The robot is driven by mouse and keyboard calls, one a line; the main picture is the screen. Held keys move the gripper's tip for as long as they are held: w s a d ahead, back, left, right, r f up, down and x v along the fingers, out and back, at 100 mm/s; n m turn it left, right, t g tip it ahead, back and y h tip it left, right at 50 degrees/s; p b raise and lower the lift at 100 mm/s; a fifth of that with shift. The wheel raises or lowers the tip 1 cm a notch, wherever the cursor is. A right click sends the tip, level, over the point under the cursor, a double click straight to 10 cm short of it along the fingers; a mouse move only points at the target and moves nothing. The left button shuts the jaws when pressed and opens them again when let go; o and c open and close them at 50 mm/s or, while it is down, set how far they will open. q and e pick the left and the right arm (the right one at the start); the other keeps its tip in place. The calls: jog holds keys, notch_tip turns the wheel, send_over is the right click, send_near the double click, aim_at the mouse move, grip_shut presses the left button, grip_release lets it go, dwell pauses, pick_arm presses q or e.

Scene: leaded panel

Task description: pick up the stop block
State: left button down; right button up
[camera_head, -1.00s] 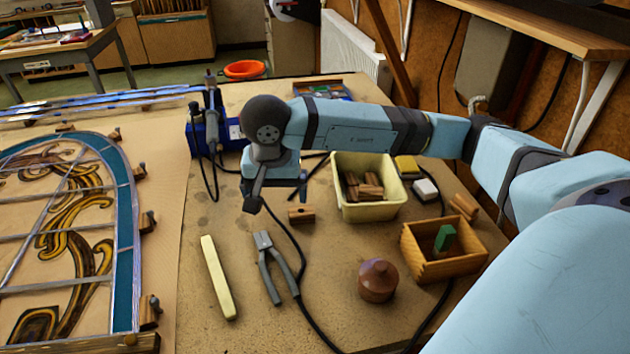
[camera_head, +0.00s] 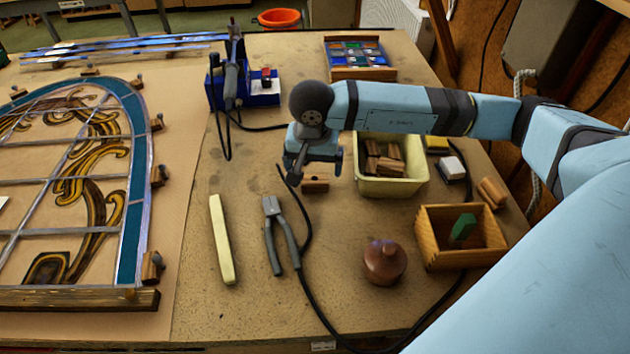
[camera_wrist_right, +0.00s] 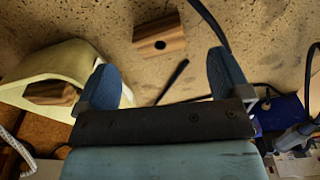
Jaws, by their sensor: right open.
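A small wooden stop block (camera_head: 316,185) with a dark hole lies alone on the bench, left of the cream bin. It also shows in the right wrist view (camera_wrist_right: 160,40), lying apart from the fingers, just beyond their tips. My right gripper (camera_head: 315,168) is above and just behind the block in the head view. In the right wrist view its two blue fingers (camera_wrist_right: 163,70) are spread wide with nothing between them. I cannot tell the exact height above the block. My left gripper is not in view.
The cream bin (camera_head: 390,187) holding several wooden blocks stands close right of the block. Pliers (camera_head: 275,225), a pale stick (camera_head: 222,240), a brown round pot (camera_head: 385,262) and a wooden box (camera_head: 470,258) lie nearer. A black cable (camera_head: 307,225) runs close by. The leaded panel (camera_head: 140,190) is left.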

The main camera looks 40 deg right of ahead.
aim_at(314, 178)
jog(key=shift+w+d+f+p, duration=0.1)
jog(key=shift+w+d+f, duration=0.05)
jog(key=shift+f, duration=0.85)
jog(key=shift+w+d+f+p, duration=0.15)
jog(key=shift+d+f, duration=0.05)
jog(key=shift+f, duration=0.85)
jog(key=shift+w+d+f+p, duration=0.1)
jog(key=shift+w+d+f, duration=0.05)
jog(key=shift+f, duration=0.85)
jog(key=c, duration=0.9)
jog(key=shift+r, duration=0.1)
jog(key=shift+c, duration=0.2)
